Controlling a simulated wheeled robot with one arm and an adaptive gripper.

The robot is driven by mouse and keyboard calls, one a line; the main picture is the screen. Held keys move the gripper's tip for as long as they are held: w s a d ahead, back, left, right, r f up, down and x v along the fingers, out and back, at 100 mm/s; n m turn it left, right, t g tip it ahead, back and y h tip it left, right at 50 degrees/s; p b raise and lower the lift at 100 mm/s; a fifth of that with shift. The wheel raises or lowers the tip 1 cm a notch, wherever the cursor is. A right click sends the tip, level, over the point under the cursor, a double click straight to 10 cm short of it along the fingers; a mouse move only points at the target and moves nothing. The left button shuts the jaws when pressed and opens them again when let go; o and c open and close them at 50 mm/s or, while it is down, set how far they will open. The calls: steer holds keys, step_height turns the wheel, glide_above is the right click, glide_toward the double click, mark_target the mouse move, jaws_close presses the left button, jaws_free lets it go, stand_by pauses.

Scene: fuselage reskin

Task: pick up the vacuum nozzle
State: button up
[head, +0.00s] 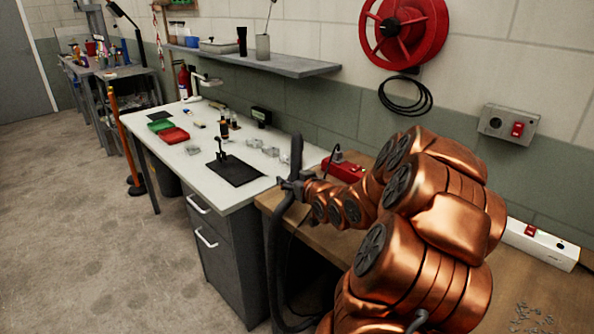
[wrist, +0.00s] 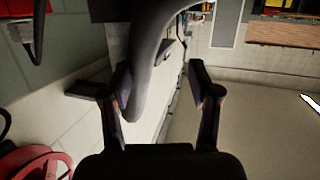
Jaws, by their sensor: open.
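The vacuum nozzle (head: 296,153) is a dark curved tube standing up at my gripper (head: 292,187), above the gap between the white bench and the wooden bench. A dark hose (head: 273,255) hangs below it. In the wrist view the dark tube (wrist: 147,65) comes down from the top between the two fingers of my open gripper (wrist: 158,78). It lies nearer the left finger and overlaps its tip in the picture. I cannot tell whether they touch. The right finger is clear of it.
The white bench (head: 175,170) holds a black mat (head: 236,172), a red tray (head: 174,135) and a green tray (head: 159,125). The wooden bench (head: 560,290) carries a red box (head: 345,171) and a white power strip (head: 540,245). A shelf (head: 260,60) and red reel (head: 402,30) are behind. Open floor lies left.

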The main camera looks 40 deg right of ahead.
mark_target(299, 159)
steer(key=s+d+r+t+h, duration=0.1)
steer(key=s+d+r+t, duration=0.1)
steer(key=d, duration=0.3)
steer(key=shift+m, duration=0.4)
steer(key=shift+r+p+x, duration=0.1)
steer(key=shift+p+x, duration=0.35)
steer(key=shift+x, duration=1.15)
steer(key=shift+r+p+x, duration=0.15)
steer(key=shift+p+x, duration=0.25)
steer(key=shift+x, duration=1.15)
steer(key=shift+w+f, duration=0.1)
steer(key=shift+w, duration=0.5)
jaws_close()
